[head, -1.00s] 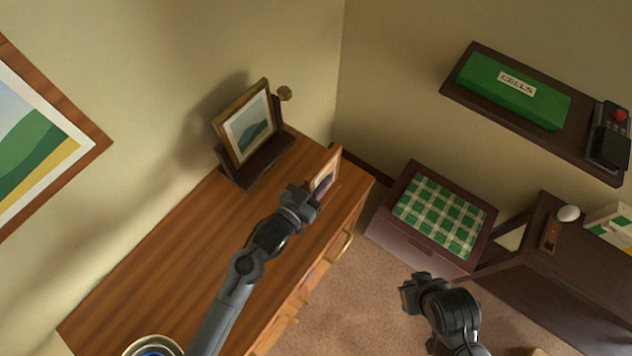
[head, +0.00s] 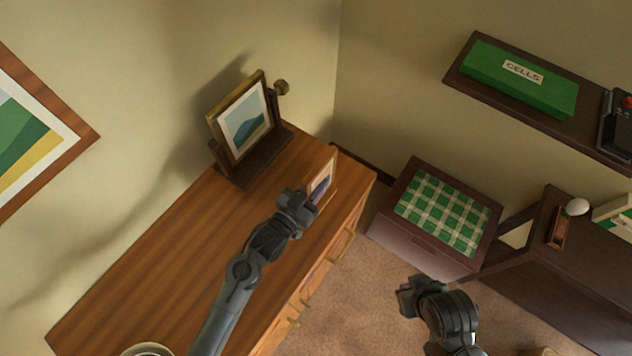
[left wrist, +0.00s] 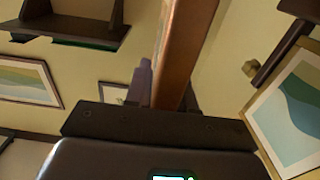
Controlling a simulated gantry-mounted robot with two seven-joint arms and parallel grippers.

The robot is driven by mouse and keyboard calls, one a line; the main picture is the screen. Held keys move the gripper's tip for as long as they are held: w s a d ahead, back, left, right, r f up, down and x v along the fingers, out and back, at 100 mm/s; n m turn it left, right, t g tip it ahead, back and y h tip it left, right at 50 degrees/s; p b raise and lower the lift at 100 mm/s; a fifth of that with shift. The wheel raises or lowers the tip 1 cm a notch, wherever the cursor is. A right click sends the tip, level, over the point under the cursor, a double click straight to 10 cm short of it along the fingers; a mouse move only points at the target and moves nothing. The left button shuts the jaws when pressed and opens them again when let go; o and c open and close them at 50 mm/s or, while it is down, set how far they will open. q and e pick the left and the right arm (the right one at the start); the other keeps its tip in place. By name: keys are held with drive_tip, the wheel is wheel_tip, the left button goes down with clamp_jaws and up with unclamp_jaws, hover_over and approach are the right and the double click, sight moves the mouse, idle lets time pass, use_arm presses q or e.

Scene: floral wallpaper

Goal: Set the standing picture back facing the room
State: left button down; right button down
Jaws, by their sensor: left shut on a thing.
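A small wooden-framed standing picture (head: 322,179) is near the right end of the brown dresser top (head: 200,240). In the head view I see its face at a slant, with purple in the lower part. My left gripper (head: 305,204) is shut on its near edge. In the left wrist view the frame (left wrist: 187,50) shows almost edge-on, rising from the dark gripper (left wrist: 160,125); its lower end is hidden by the gripper. My right gripper (head: 405,298) is away from the dresser, over the carpet; I cannot make out its jaws.
A larger landscape picture (head: 243,122) in a dark stand is behind the small one, near the wall; it also shows in the left wrist view (left wrist: 291,112). A chest with a green checked top (head: 442,211) is to the right. The dresser's left part is mostly clear.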

use_arm(q)
drive_tip(key=shift+f, duration=0.4)
drive_tip(key=c, duration=0.9)
unclamp_jaws()
drive_tip(key=shift+s+a, duration=0.1)
